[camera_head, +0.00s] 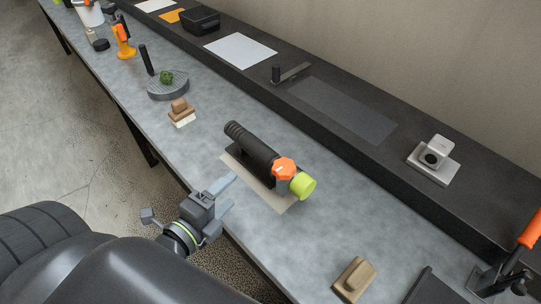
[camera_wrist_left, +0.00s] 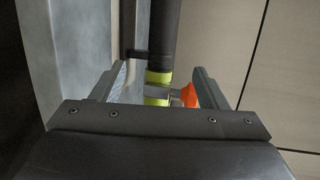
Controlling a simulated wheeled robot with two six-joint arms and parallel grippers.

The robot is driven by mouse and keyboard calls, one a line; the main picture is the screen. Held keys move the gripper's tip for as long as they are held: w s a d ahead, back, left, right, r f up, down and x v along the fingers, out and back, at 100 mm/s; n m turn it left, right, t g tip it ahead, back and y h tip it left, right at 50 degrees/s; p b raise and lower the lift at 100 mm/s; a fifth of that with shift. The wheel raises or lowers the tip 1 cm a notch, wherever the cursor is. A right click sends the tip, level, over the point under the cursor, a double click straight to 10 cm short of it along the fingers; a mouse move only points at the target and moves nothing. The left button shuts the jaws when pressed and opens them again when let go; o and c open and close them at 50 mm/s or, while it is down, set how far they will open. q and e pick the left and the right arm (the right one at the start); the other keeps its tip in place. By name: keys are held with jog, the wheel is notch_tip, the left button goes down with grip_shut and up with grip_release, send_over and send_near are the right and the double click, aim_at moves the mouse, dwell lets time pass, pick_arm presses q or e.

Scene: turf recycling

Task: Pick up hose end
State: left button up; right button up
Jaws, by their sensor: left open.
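The hose end is a ribbed black cylinder (camera_head: 252,150) with an orange knob (camera_head: 284,169) and a yellow-green cap (camera_head: 302,186). It lies along a beige mat (camera_head: 282,203) on the grey bench. My left gripper (camera_head: 224,207) is open and empty at the bench's front edge, left of the cap and apart from it. In the left wrist view, the black hose (camera_wrist_left: 163,35), its yellow-green bands (camera_wrist_left: 157,77) and the orange knob (camera_wrist_left: 190,95) appear between the spread fingers (camera_wrist_left: 160,78), seemingly beyond them. My right gripper is not in view.
A wooden block (camera_head: 353,279) lies on the bench at lower right. A brush (camera_head: 181,112) and a round grey stand (camera_head: 168,86) are farther left. An orange-handled tool (camera_head: 525,240) stands at far right. The raised black shelf (camera_head: 380,155) runs behind. Bench around the mat is clear.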

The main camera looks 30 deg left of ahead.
aim_at(261, 162)
pick_arm(q)
jog(key=shift+w+f, duration=0.2)
jog(key=shift+w, duration=0.3)
jog(key=shift+w+d+r+p, duration=0.15)
jog(key=shift+w+p, duration=0.6)
jog(key=shift+w, duration=0.4)
jog(key=p+x, duration=0.2)
jog(key=x, duration=0.4)
jog(key=shift+s, duration=0.1)
jog(key=shift+w+f, duration=0.35)
jog(key=shift+w, duration=0.3)
jog(key=shift+w+d+p, duration=0.1)
jog(key=shift+w+p, duration=0.15)
jog(key=shift+p, duration=0.25)
jog(key=p+x, duration=0.2)
jog(key=x, duration=0.2)
jog(key=shift+r, duration=0.1)
jog(key=shift+w, duration=0.25)
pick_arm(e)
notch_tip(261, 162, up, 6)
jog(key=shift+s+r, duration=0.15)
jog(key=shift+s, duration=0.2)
pick_arm(q)
jog(key=c, duration=1.4)
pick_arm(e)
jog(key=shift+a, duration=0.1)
